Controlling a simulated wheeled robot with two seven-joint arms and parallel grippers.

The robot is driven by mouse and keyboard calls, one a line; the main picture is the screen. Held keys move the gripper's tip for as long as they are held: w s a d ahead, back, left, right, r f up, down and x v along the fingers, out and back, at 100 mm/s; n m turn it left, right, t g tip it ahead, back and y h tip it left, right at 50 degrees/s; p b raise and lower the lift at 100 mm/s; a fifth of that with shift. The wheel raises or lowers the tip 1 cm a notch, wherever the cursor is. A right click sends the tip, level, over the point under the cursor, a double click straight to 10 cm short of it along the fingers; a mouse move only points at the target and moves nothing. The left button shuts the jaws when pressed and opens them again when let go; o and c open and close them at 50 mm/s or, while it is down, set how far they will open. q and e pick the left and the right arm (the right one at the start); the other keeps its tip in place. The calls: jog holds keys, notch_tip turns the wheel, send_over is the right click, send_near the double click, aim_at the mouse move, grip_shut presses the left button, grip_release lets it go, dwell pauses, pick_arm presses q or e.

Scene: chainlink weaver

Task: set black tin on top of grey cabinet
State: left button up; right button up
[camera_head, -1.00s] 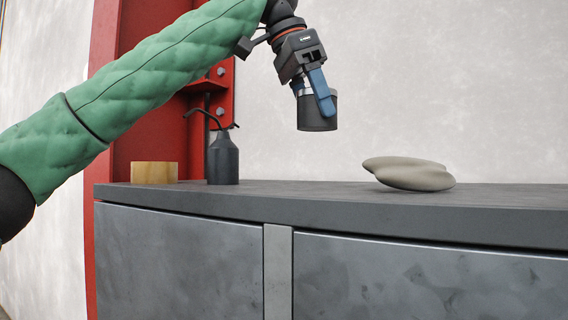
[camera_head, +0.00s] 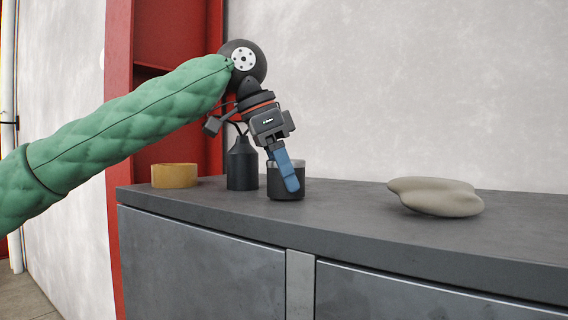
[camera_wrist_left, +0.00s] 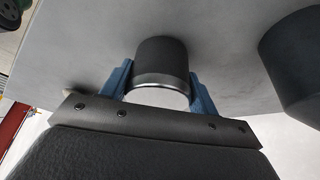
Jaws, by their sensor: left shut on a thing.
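The black tin (camera_head: 287,184) is a short dark cylinder with a shiny rim. It is upright between the blue fingers of my left gripper (camera_head: 284,172), which is shut on it. The tin is at the top of the grey cabinet (camera_head: 345,222); its base looks level with the surface, but I cannot tell for sure that it touches. In the left wrist view the tin (camera_wrist_left: 161,62) sits between both fingers of the left gripper (camera_wrist_left: 161,85), with the grey top behind it. My right gripper is not in view.
A dark bottle (camera_head: 242,166) stands just left of the tin. A yellowish round container (camera_head: 174,176) is farther left. A smooth beige stone (camera_head: 437,196) lies to the right. The top between tin and stone is clear. A red post (camera_head: 120,110) stands behind.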

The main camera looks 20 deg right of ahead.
pick_arm(q)
jog(key=shift+s+f, duration=0.1)
jog(key=shift+s, duration=0.2)
jog(key=shift+f, duration=0.15)
jog(key=o, duration=1.1)
